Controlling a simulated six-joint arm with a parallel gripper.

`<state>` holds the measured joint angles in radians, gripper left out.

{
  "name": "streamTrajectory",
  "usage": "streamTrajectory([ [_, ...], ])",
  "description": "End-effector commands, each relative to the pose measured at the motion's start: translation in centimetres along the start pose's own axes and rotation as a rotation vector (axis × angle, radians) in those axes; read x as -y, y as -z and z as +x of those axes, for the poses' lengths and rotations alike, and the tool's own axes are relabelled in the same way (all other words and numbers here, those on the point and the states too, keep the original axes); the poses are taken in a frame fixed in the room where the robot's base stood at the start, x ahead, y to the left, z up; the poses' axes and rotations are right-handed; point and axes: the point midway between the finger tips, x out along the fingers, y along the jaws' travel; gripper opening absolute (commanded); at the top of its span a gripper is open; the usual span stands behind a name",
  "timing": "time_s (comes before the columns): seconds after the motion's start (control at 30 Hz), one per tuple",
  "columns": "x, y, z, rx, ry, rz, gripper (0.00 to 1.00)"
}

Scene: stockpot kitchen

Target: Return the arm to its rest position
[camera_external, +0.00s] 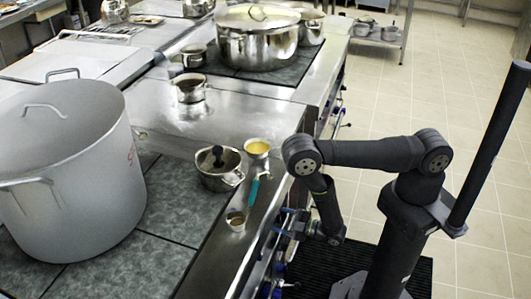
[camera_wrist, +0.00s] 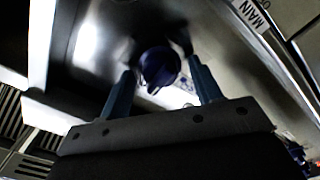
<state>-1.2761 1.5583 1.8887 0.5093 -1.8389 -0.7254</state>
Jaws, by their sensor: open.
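My arm is bent over at the front edge of the steel counter (camera_external: 228,120). Its forearm hangs down, and my gripper (camera_external: 285,222) points left toward the front panel of the cooking range. In the wrist view my gripper (camera_wrist: 161,68) shows two blue fingers spread apart, with nothing held. A dark blue round knob (camera_wrist: 158,68) on the steel panel appears between the fingertips. I cannot tell how far in front of the fingers it lies.
A large stockpot (camera_external: 70,160) stands at the left. The tiled floor (camera_external: 400,95) behind the arm is open.

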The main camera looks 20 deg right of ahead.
Motion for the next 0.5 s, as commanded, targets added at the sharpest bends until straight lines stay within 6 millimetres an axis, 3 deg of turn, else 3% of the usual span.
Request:
streamTrajectory([
  [0.5, 0.06, -0.01, -0.04, 0.000, -0.001, 0.383, 0.58],
])
